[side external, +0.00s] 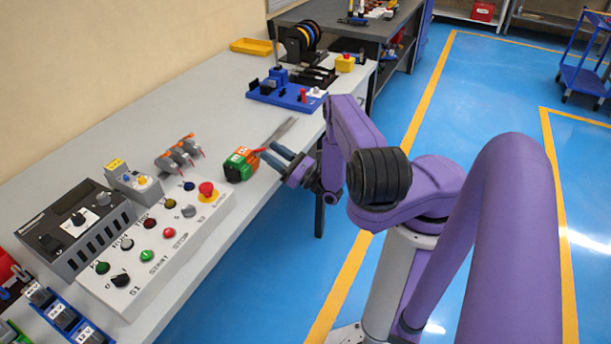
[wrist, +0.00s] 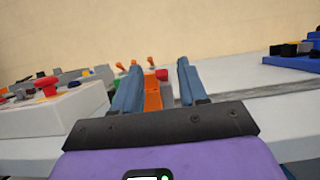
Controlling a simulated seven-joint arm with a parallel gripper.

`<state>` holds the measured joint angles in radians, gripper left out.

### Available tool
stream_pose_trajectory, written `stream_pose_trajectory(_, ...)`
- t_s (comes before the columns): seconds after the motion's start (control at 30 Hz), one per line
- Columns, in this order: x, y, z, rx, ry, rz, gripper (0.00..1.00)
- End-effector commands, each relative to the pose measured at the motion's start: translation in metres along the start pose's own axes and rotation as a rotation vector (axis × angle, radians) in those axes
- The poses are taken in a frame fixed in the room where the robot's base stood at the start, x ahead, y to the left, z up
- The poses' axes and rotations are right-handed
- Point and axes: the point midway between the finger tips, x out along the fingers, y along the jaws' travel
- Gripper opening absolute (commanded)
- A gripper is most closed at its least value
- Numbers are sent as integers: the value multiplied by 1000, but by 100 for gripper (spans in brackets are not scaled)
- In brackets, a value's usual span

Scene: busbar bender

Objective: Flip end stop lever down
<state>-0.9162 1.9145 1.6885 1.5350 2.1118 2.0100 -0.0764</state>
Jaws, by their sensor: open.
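A blue-based bender (side external: 287,97) stands on the bench toward the far end, with black and blue blocks on it. A small red upright part (side external: 303,95) near its right end may be the end stop lever; I cannot tell its position for sure. In the wrist view, only part of the blue base (wrist: 290,63) shows at the right edge, and no lever can be made out. My gripper (side external: 268,151) is open over the front bench edge, short of the bender and beside a green and orange object (side external: 240,164). Its two blue-grey fingers (wrist: 158,66) are apart, with an orange strip visible between them.
A flat grey metal bar (side external: 281,130) lies between the gripper and the bender. A white control panel (side external: 160,245) with buttons and a red emergency stop (side external: 207,190) is on the near side. Small grey clamps (side external: 180,153) stand behind. A yellow box (side external: 345,63) is beyond the bender.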

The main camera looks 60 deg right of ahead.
Motion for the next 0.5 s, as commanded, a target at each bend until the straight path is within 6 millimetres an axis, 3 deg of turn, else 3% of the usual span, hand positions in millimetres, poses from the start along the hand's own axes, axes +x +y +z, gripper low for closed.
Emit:
stream_pose_trajectory(0.37,-53,0,0,1,1,-1,43)
stream_pose_trajectory(0.5,-81,0,0,1,1,-4,43)
